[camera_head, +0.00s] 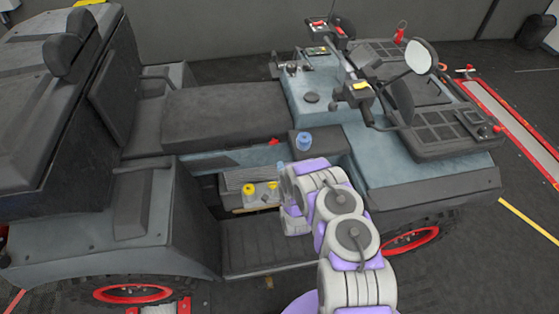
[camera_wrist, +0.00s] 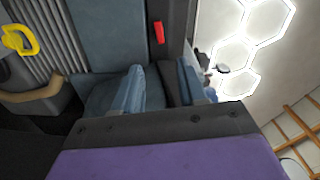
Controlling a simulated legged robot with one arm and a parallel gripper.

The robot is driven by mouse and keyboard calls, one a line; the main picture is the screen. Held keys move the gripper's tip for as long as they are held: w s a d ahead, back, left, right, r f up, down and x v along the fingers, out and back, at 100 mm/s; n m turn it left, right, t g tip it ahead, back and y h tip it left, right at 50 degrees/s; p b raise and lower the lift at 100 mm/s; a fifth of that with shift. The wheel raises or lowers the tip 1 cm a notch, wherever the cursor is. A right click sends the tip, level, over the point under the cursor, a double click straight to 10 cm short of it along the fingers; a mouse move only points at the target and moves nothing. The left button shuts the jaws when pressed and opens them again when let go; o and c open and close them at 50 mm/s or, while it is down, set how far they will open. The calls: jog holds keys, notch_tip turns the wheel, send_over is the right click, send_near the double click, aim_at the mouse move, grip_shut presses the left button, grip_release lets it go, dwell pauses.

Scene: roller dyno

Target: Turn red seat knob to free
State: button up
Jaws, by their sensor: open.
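The red seat knob (camera_head: 273,141) shows as a small red piece on the side of the vehicle, just below the front edge of the long dark seat. In the wrist view it is a short upright red tab (camera_wrist: 158,32) on a dark strip beside a blue-grey panel. My gripper (camera_wrist: 163,85) is open, its two blue fingers spread with nothing held between them. The knob lies ahead of the fingertips, roughly in line with the gap and apart from them. In the head view, my wrist and arm links hide most of the gripper, beside and below the knob.
The seat cushion (camera_head: 220,112) lies above the knob. A blue cup-like thing (camera_head: 303,141) sits on a dark console to its right. Yellow knobs (camera_head: 260,188) stand on a box below; one yellow loop (camera_wrist: 20,40) also shows in the wrist view. The footwell (camera_head: 255,245) is open.

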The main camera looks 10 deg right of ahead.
jog(key=shift+s, duration=1.7)
